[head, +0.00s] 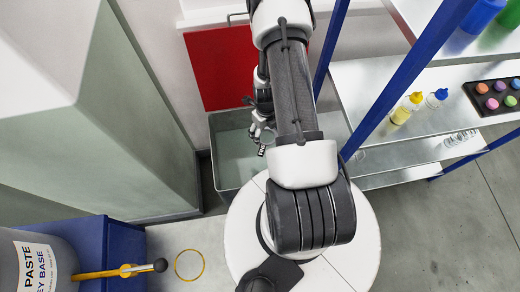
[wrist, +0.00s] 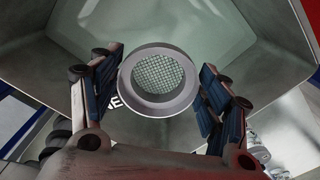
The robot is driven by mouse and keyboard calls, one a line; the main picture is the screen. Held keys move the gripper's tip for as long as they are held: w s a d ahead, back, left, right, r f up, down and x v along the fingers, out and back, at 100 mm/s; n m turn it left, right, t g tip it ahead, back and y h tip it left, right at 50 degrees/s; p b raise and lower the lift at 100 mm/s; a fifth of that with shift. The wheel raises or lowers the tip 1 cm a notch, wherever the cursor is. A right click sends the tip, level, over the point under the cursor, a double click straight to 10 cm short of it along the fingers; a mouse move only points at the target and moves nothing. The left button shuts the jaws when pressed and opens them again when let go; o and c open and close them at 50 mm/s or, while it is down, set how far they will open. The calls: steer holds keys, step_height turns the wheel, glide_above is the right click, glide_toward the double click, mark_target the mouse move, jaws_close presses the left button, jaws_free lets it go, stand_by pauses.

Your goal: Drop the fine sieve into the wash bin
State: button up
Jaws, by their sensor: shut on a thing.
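The fine sieve (wrist: 187,98) is a grey ring with a fine mesh across it, and in the wrist view it sits between the two fingers of my gripper (wrist: 160,92). My gripper is shut on its rim. Behind the sieve are the sloping grey walls of the wash bin (wrist: 45,60) and its pale greenish inside. In the head view the wash bin (head: 214,150) is an open grey metal tub in front of a red panel. My gripper (head: 263,143) hangs over the bin there. The sieve is hard to make out in the head view, and my arm hides the bin's right part.
A blue-framed shelf rack (head: 397,85) with bottles and a black tray of coloured pots (head: 494,97) stands at right. A pale green block (head: 120,110) stands at left. At lower left are a paste bucket (head: 28,265) and a yellow ring (head: 189,265) on the floor.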

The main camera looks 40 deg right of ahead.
steer(key=shift+f+b, duration=0.45)
steer(key=shift+f, duration=0.75)
steer(key=o, duration=1.1)
steer(key=shift+o, duration=0.2)
steer(key=shift+r, duration=0.15)
step_height(320, 180, up, 12)
